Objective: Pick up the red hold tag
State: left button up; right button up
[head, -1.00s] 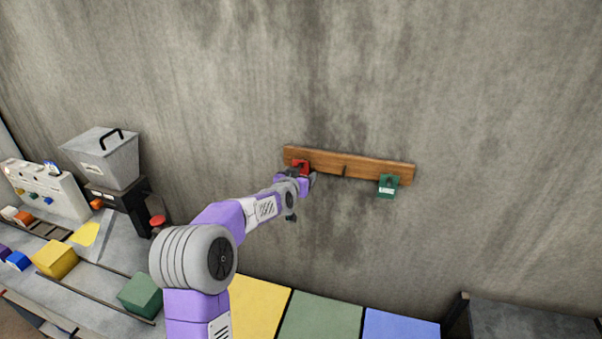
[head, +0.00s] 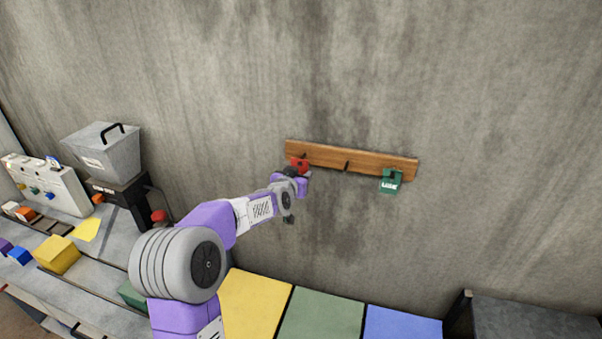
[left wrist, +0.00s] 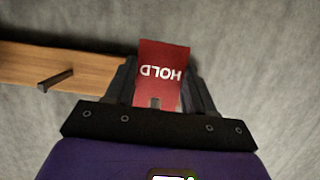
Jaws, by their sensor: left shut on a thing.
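The red hold tag (head: 299,165) is at the left end of the wooden peg rail (head: 330,157) on the wall. In the left wrist view the red tag (left wrist: 162,73) shows the white word HOLD upside down and a small notch near its lower edge. My left gripper (head: 300,173) is shut on the tag, with one dark finger on each side of it in the left wrist view (left wrist: 164,85). Whether the tag is clear of its peg I cannot tell. My right gripper is not in view.
A green tag (head: 391,181) hangs at the rail's right end, and a bare peg (head: 346,166) is between. Yellow, green and blue panels (head: 320,317) lie below. A grey bin (head: 104,152) stands at the left. The wall around the rail is clear.

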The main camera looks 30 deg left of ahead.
pick_arm(q)
jog(key=s+d, duration=0.3)
jog(key=s, duration=1.1)
jog(key=shift+s+d+b, duration=0.25)
jog(key=shift+b, duration=0.2)
